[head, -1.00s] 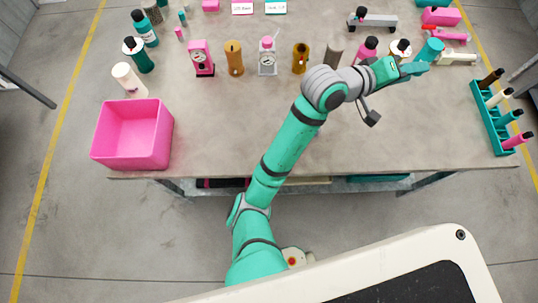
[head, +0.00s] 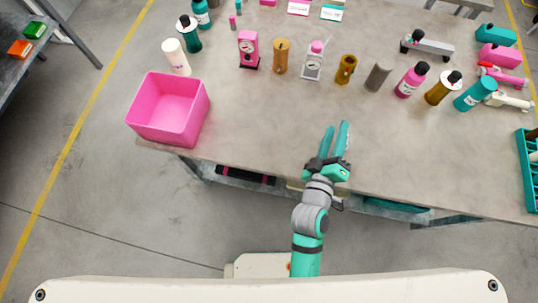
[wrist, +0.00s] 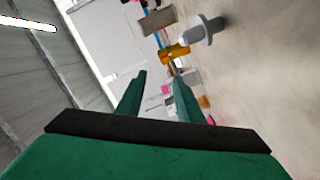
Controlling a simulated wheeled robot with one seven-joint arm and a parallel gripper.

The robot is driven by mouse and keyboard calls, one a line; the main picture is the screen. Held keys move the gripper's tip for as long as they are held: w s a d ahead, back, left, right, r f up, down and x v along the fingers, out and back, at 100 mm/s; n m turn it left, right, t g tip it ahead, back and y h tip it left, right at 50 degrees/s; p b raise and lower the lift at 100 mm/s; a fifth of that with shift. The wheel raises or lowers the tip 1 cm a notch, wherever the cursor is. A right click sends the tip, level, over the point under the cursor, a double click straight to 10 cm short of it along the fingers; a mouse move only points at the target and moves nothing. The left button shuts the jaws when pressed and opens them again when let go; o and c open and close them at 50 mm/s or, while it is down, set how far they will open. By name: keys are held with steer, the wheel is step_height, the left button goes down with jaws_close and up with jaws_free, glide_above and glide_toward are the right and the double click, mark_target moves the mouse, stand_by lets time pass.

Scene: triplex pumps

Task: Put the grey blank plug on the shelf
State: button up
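A grey piece with a round flange, which looks like the grey blank plug (wrist: 207,30), stands on the table at the upper right of the wrist view, beyond my fingers. My gripper (head: 336,139) is over the table's front edge in the head view, fingers pointing away from my body. In the wrist view its two green fingers (wrist: 157,92) are apart with nothing between them. A lower shelf (head: 222,180) shows in part under the table, with dark, cream and teal items on it.
A pink bin (head: 168,110) stands at the table's left front. A row of bottles, gauges and cylinders, with a taupe cylinder (head: 377,77) among them, stands farther back. A teal rack (head: 527,170) is at the right edge. The table's front middle is largely clear.

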steer(key=s+a+f+m+y, duration=0.2)
steer(key=s+a+m+y, duration=0.1)
steer(key=s+a, duration=0.6)
steer(key=s+a+f+m+y, duration=0.3)
steer(key=s+a, duration=0.6)
steer(key=s, duration=0.3)
steer(key=shift+a+m+g, duration=0.3)
steer(key=shift+a, duration=0.05)
steer(key=shift+o, duration=0.5)
steer(key=shift+s+a+r+m, duration=0.2)
steer(key=shift+s+a+m, duration=0.1)
steer(key=shift+s, duration=0.1)
steer(key=shift+c, duration=0.9)
steer(key=shift+d, duration=0.1)
